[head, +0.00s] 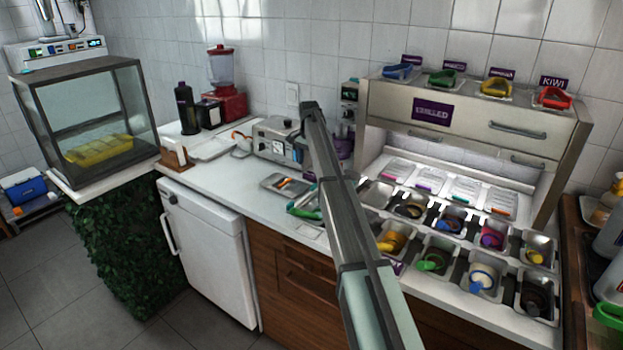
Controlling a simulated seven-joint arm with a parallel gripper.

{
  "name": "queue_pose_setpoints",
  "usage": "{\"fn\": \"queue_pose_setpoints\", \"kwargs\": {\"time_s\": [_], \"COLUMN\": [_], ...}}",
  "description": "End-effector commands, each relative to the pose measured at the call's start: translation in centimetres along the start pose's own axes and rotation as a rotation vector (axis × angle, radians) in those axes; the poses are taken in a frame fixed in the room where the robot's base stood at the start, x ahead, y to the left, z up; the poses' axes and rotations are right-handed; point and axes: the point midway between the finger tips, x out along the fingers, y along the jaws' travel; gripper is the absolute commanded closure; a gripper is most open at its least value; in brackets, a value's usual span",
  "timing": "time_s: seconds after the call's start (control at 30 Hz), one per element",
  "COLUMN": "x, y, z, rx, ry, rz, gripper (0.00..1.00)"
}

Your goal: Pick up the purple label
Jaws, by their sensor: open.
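Several purple labels with white lettering show in the head view. The largest purple label (433,111) is on the front of the steel topping cabinet. A smaller purple label (553,81), reading KIWI, stands behind the red scoop at the cabinet's top right. Others stand along the same top, including one label (411,59) at its left end. A small purple patch (395,267) shows at the counter's front edge beside my arm; I cannot tell whether it is a label. My arm crosses the middle of the view and covers part of the counter. My gripper cannot be made out.
The steel cabinet (397,101) holds coloured scoops on top. Several topping trays with utensils, including a tray with a green scoop (431,262), crowd the counter below. A grey machine (274,139), a red blender (229,104) and a glass case (88,112) stand left.

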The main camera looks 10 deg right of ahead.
Motion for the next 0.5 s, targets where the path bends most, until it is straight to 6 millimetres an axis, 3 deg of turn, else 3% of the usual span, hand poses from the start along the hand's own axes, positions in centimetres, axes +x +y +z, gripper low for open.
{"fn": "queue_pose_setpoints", "kwargs": {"time_s": [0.17,0.5], "x": [0.8,4.9], "y": [0.1,0.3], "z": [-0.1,-0.4], "rx": [0.0,-0.001], "ry": [0.0,0.0], "rz": [0.0,0.0], "gripper": [0.17,0.17]}}
